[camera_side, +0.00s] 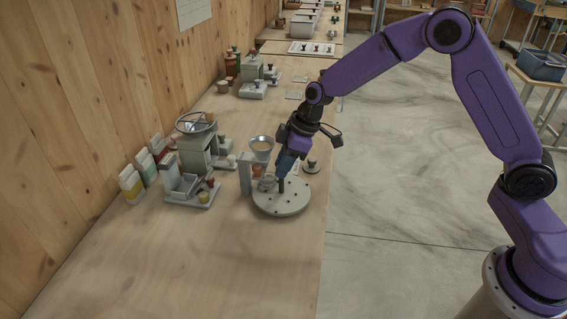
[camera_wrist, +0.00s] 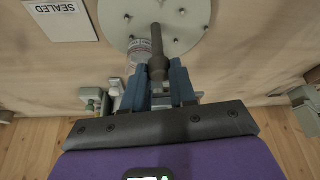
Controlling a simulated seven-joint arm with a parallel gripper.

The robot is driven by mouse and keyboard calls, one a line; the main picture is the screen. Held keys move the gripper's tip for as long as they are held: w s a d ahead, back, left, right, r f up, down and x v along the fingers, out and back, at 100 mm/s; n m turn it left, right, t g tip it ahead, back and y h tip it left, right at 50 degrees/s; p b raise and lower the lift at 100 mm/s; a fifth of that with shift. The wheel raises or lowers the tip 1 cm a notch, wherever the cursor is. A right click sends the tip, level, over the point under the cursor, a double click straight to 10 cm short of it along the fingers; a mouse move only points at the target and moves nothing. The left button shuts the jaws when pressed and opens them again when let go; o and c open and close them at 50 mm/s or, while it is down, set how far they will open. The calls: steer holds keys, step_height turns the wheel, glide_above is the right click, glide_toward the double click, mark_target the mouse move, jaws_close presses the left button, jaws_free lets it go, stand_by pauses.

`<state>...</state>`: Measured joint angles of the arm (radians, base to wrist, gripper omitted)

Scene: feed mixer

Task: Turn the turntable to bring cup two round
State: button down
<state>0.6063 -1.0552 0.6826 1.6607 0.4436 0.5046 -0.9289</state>
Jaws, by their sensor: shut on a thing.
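The turntable (camera_side: 285,203) is a round pale grey disc with small dark dots, near the bench's right edge. It also fills the top of the wrist view (camera_wrist: 195,22). A dark upright handle peg (camera_wrist: 157,50) stands on it. My gripper (camera_side: 284,172) has its blue fingers shut on this peg, whose top shows between the fingertips in the wrist view (camera_wrist: 158,72). A small grey cup (camera_side: 266,184) is at the disc's left side, close by the fingers. A pale cup-like thing (camera_wrist: 138,50) is beside the peg in the wrist view. I cannot read any cup number.
A funnel on a grey stand (camera_side: 262,147) rises just behind-left of the turntable. A scale-like machine with a bowl (camera_side: 197,138) and coloured packets (camera_side: 131,184) stand further left. A small knobbed weight (camera_side: 311,165) sits behind the disc. The front bench is clear.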

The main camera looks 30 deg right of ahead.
steer(key=shift+w+n+g, duration=0.1)
steer(key=shift+n+g, duration=0.8)
steer(key=shift+n, duration=2)
steer(key=shift+y, duration=0.3)
steer(key=c, duration=0.9)
jaws_free()
steer(key=w+v, duration=0.1)
steer(key=v, duration=1.6)
steer(key=shift+s+r, duration=0.2)
steer(key=shift+r, duration=0.05)
